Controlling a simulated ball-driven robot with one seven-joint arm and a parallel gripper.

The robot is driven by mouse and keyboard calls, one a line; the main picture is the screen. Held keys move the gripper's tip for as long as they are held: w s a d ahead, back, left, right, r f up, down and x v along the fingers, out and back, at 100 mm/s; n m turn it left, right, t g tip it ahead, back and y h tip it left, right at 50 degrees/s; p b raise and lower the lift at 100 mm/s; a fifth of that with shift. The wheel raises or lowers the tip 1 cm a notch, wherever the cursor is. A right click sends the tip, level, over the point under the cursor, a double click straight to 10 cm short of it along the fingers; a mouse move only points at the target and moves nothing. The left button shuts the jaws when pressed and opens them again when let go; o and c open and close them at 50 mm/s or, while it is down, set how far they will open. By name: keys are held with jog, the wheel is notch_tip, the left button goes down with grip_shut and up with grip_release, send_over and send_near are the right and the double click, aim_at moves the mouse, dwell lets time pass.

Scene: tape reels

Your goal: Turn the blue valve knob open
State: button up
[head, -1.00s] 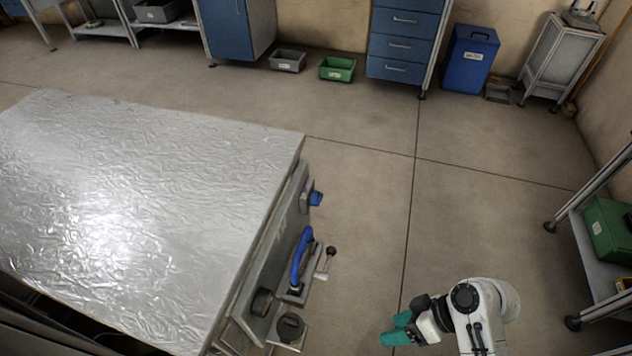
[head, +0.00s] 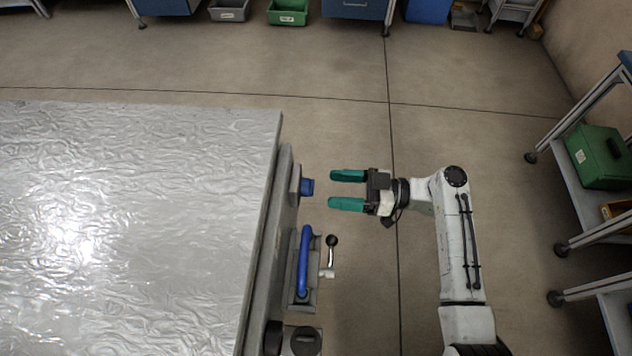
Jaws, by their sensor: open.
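The blue valve knob (head: 307,187) is small and sits on the side panel (head: 282,215) of the table, near its far corner. My gripper (head: 333,190) has teal fingers and is open, pointing left at the knob. The fingertips are a short gap to the right of the knob, one finger above its level in the picture and one below. Nothing is between the fingers. The knob's face and any marking on it cannot be made out.
A blue curved handle (head: 304,262) and a small lever with a black ball (head: 331,241) are nearer on the same panel. Dark round knobs (head: 306,341) are below them. The foil-covered table top (head: 140,220) fills the left. A shelf with a green case (head: 598,157) stands right. Floor between is clear.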

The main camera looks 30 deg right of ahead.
aim_at(308, 187)
jog(key=shift+x, duration=2.75)
jog(key=shift+c, duration=0.2)
jog(key=shift+s, duration=0.1)
jog(key=c, duration=1)
jog(key=shift+m, duration=0.3)
jog(key=shift+d+f+m+p, duration=0.1)
jog(key=shift+m+p, duration=3.95)
jog(key=shift+m, duration=4.65)
